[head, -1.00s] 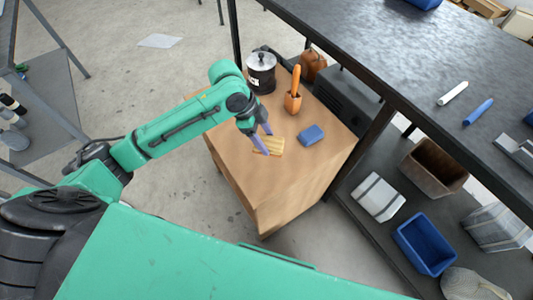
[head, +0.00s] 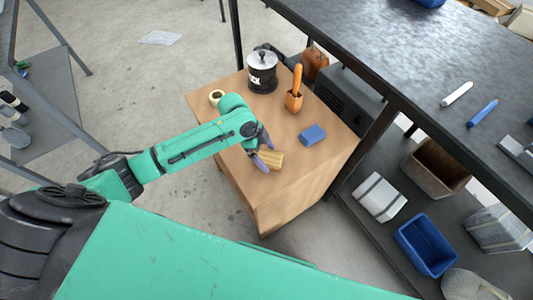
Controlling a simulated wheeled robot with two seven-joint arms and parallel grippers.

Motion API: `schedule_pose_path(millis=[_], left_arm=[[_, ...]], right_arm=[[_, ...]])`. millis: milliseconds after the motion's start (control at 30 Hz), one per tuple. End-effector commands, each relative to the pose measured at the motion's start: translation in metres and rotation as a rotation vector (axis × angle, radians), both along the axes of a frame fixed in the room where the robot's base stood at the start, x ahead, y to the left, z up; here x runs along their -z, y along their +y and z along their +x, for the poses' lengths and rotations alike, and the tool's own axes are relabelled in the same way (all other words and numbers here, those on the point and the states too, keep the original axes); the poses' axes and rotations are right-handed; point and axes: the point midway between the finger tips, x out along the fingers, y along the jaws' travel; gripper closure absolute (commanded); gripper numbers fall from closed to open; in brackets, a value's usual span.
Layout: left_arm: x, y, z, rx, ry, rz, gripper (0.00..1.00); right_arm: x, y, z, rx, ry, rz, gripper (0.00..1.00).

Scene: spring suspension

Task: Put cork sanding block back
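A small tan block (head: 273,159), which looks like the cork sanding block, is at the front part of the wooden cabinet top (head: 238,133). My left gripper (head: 267,153) has its purple fingers on either side of the block and appears shut on it. The fingers partly cover the block's left end. I cannot tell whether the block touches the cabinet top or is slightly above it. My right gripper is not in view.
A blue block (head: 312,135) lies right of the gripper. An orange holder with an orange-handled tool (head: 294,101), a black and silver pot (head: 262,72) and a pale ring-shaped roll (head: 216,97) stand farther back. A dark workbench (head: 420,60) borders the right.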

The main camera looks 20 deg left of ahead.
Motion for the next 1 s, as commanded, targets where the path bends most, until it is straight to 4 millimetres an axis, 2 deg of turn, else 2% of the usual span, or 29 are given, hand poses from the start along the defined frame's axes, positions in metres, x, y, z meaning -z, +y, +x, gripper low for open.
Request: schedule_pose_path(millis=[167, 267, 500, 633, 767, 1000], left_arm=[[-0.004, 0.001, 0.0, 0.0, -0.001, 0.0, 0.06], [-0.017, 0.007, 0.0, 0.0, -0.003, 0.001, 0.06], [-0.077, 0.032, -0.002, -0.001, -0.005, 0.001, 0.06], [-0.101, 0.042, -0.003, 0.0, -0.001, 0.0, 0.06], [-0.111, 0.046, -0.004, -0.001, 0.001, -0.001, 0.06], [-0.112, 0.046, -0.004, 0.0, 0.001, -0.001, 0.06]], right_arm=[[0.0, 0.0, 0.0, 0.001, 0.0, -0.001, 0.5], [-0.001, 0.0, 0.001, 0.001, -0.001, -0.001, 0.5], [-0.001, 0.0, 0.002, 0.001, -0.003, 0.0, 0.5], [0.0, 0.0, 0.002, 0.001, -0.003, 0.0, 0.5], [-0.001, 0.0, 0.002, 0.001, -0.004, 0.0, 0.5], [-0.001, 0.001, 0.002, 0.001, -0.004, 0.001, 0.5]])
